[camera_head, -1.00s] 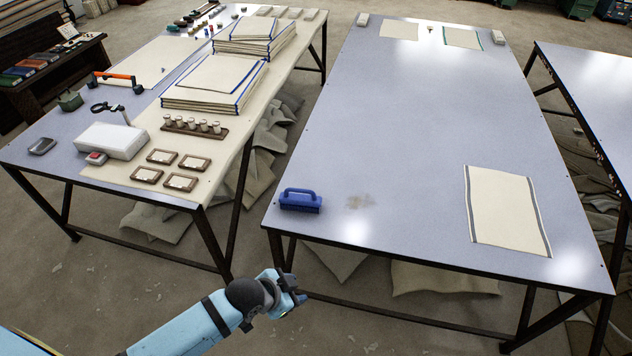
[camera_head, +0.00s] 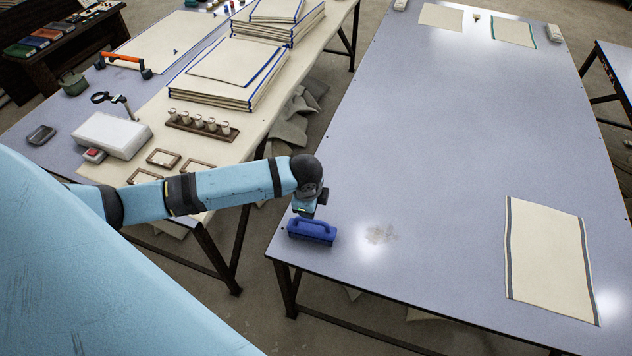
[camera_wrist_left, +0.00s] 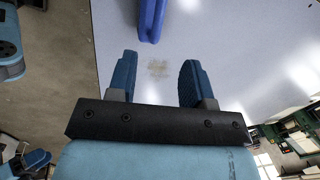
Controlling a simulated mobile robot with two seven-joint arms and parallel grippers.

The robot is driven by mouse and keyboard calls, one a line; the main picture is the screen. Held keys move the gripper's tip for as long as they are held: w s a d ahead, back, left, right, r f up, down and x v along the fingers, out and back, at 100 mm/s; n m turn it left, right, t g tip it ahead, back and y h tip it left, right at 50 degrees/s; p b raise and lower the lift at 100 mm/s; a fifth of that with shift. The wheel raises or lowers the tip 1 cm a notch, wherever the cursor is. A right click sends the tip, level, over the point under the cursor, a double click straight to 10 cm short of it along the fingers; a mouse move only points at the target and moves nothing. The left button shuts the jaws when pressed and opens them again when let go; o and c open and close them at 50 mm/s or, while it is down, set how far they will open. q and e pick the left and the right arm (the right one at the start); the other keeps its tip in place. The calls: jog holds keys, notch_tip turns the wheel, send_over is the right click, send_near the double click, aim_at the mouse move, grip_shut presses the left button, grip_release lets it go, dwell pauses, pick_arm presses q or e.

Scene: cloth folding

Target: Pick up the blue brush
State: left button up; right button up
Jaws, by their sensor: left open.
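The blue brush (camera_head: 312,231) lies near the front left corner of the right-hand table (camera_head: 440,170), its handle loop on top. My left gripper (camera_head: 305,209) is above and just behind the brush in the head view, pointing down. In the left wrist view the gripper (camera_wrist_left: 158,80) is open with nothing between its two fingers. The brush (camera_wrist_left: 152,20) shows there beyond the fingertips, cut off by the top edge and apart from them. My right gripper is not in the head view.
A brownish stain (camera_head: 380,234) marks the tabletop right of the brush. A cream cloth with dark stripes (camera_head: 550,258) lies flat at the right. The left table holds folded cloth stacks (camera_head: 225,75), a white box (camera_head: 112,135) and a jar rack (camera_head: 203,125). The table's middle is clear.

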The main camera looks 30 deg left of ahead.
pick_arm(q)
send_over(314, 220)
jog(key=s, duration=0.1)
notch_tip(314, 220, down, 6)
jog(key=shift+s+f, duration=0.1)
jog(key=shift+s, duration=0.05)
jog(key=shift+w+f+p, duration=0.15)
jog(key=shift+w+f, duration=0.1)
jog(key=shift+f, duration=0.75)
jog(key=shift+w+f+p, duration=0.2)
jog(key=shift+f, duration=0.85)
jog(key=shift+w+f+p, duration=0.15)
jog(key=shift+w+f, duration=0.1)
jog(key=shift+f, duration=0.75)
grip_shut()
